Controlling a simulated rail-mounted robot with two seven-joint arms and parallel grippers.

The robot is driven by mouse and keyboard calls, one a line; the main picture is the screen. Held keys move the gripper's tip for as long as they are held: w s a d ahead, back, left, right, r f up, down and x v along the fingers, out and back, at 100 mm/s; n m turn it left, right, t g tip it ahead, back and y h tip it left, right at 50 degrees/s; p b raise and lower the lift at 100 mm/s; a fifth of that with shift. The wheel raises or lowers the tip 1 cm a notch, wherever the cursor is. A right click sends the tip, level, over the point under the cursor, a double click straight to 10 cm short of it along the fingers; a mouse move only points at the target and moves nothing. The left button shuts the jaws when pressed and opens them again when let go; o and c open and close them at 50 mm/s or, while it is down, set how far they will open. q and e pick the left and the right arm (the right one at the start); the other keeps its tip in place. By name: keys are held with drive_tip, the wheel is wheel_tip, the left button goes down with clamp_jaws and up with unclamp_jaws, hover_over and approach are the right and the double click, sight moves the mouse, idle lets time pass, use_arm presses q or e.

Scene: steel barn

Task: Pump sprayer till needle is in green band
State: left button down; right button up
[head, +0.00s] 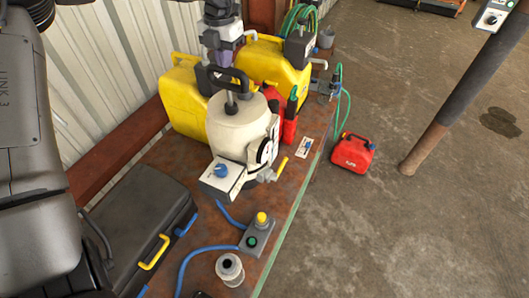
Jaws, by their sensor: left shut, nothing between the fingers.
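The sprayer (238,125) is a cream-white tank standing upright on the bench. Its black pump handle (231,79) sits on a short shaft above the tank top. A round, dark-rimmed gauge (264,151) is on its right side, seen at a steep angle; its needle and green band cannot be made out. My left gripper (221,56) is at the top, shut and empty, pointing down right at or just behind the handle. I cannot tell whether it touches the handle. My right gripper is not in view.
Yellow jerrycans (184,97) stand behind the sprayer, with a red container (290,122) beside it. A control box (257,237), a spool (230,269) and a black case (138,225) are in front. A red can (353,153) sits on the floor near a post (450,110).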

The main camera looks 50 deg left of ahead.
use_arm(q)
drive_tip(key=shift+f+b, duration=0.45)
drive_tip(key=shift+f, duration=0.4)
drive_tip(key=shift+r, duration=0.15)
drive_tip(key=shift+r+p, duration=0.4)
drive_tip(key=shift+p, duration=0.05)
drive_tip(key=shift+r+p, duration=2)
drive_tip(key=shift+r, duration=1.05)
wheel_tip(320, 180, up, 5)
drive_tip(key=p, duration=0.3)
